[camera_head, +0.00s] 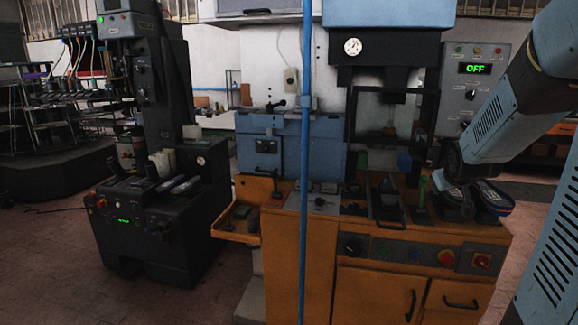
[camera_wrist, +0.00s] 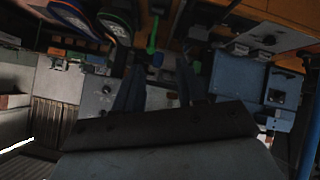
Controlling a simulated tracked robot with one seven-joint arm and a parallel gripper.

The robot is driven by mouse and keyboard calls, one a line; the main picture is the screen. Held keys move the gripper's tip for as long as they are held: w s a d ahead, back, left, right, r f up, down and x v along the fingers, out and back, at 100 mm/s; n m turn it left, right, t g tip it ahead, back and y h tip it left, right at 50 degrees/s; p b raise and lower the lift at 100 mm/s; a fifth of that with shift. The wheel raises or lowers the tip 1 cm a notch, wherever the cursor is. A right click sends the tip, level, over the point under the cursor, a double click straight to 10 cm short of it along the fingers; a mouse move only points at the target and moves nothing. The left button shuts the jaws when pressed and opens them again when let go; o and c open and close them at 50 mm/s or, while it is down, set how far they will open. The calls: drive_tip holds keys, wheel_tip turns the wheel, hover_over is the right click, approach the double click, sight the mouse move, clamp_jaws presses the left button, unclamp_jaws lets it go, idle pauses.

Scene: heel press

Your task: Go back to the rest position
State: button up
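My arm comes in from the right in the head camera view. My gripper (camera_head: 444,180) is at its end, just above the right part of the orange press bench (camera_head: 270,275), close to a green handle (camera_head: 422,190). In the wrist view my gripper (camera_wrist: 157,78) shows two dark fingers standing apart, with nothing held between them. The wrist picture looks upside down, with the orange bench along the top.
Shoes (camera_head: 492,198) lie on the bench's right end beside my gripper. A thin blue post (camera_head: 304,150) stands in front. A control box reading OFF (camera_head: 473,85) is behind the arm. A dark machine (camera_head: 155,225) stands left, with open floor around it.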

drive_tip(key=s+a+r+g+y, duration=0.1)
drive_tip(key=s+a+r+g, duration=0.1)
drive_tip(key=s+a, duration=0.7)
drive_tip(key=s+a+r+m+g+y, duration=0.1)
drive_tip(key=s+a+r+g+y, duration=0.1)
drive_tip(key=s+a, duration=0.7)
drive_tip(key=s+r, duration=0.1)
drive_tip(key=s, duration=0.7)
drive_tip(key=shift+a+r+y, duration=0.2)
drive_tip(key=shift+y, duration=0.1)
drive_tip(key=shift+s, duration=0.1)
drive_tip(key=shift+c, duration=0.2)
